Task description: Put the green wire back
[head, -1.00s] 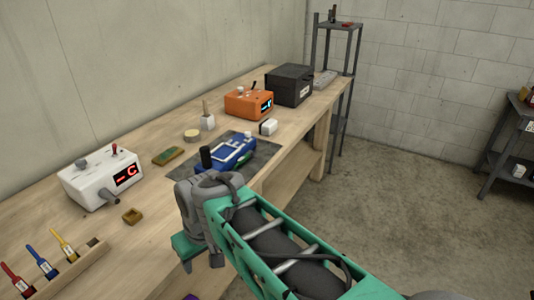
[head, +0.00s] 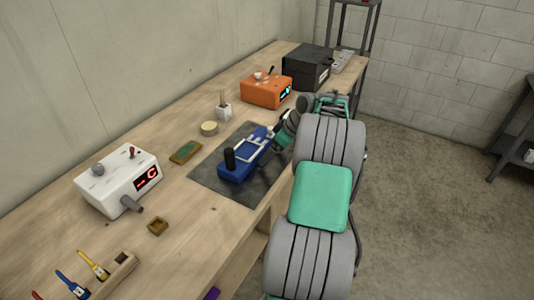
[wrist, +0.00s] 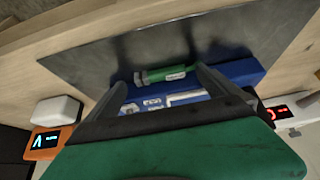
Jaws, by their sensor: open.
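The green wire (wrist: 172,75) shows in the wrist view as a short green piece with a grey end and a white label. It lies at the edge of the blue device (wrist: 238,73), on the side of the dark mat; whether it touches the device I cannot tell. My gripper (wrist: 162,82) is open, its two grey fingers to either side of the wire. In the head view my gripper (head: 277,133) is at the right end of the blue device (head: 238,172), and I cannot make out the wire. The wooden rack (head: 118,277) at front left holds red, blue and yellow labelled pieces, with a dark empty slot at its right end.
The dark mat (head: 210,178) lies under the device. A white box with a red display (head: 120,180), a green board (head: 186,152), a small wooden tray (head: 158,226), a tape roll (head: 209,128), an orange box (head: 266,91) and a black box (head: 307,68) stand around it.

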